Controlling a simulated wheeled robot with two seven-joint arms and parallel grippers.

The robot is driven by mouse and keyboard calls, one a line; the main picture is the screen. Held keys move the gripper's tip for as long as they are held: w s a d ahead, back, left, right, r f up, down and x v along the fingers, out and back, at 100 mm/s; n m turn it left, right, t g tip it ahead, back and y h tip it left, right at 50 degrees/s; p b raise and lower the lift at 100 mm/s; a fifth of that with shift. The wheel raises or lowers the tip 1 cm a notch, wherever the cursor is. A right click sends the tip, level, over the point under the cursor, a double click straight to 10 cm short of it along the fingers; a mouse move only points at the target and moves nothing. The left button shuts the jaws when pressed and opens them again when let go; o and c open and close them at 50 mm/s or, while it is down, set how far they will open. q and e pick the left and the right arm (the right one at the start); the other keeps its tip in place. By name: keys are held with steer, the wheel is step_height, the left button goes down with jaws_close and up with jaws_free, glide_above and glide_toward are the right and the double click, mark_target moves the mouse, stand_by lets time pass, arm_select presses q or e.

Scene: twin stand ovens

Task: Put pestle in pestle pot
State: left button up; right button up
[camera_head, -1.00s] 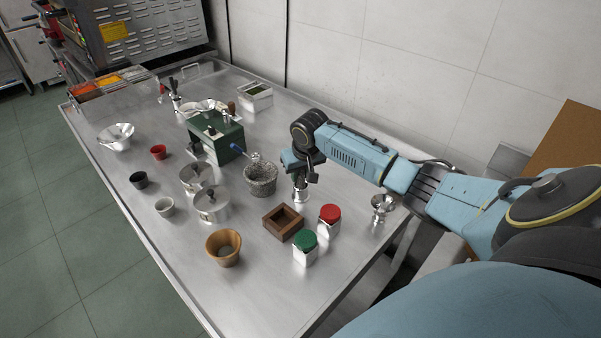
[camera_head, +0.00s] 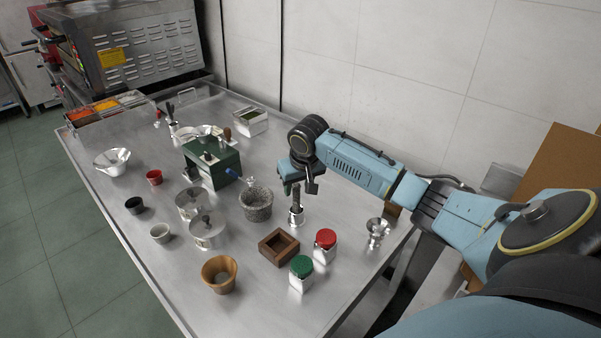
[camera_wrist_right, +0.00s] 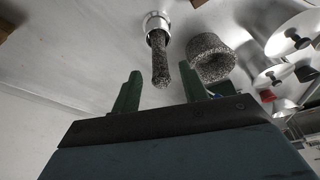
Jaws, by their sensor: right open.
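The pestle (camera_head: 296,194) is a dark, speckled stone rod. It stands about upright with its lower end inside a small shiny metal pot (camera_head: 297,215). The right wrist view shows the pestle (camera_wrist_right: 160,64) and the pot's rim (camera_wrist_right: 152,20). My right gripper (camera_head: 299,184) is above the pot, pointing down. In the wrist view its two green fingers (camera_wrist_right: 160,92) are apart, with the pestle's top end appearing between them, not clamped. A grey stone mortar (camera_head: 256,205) stands just left of the pot and shows in the wrist view (camera_wrist_right: 211,62). My left gripper is not in view.
A wooden box (camera_head: 279,247), a red-lidded jar (camera_head: 325,246) and a green-lidded jar (camera_head: 301,273) stand in front of the pot. A green machine (camera_head: 212,161) and metal canisters (camera_head: 206,230) are to the left.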

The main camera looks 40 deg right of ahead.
steer(key=v, duration=0.6)
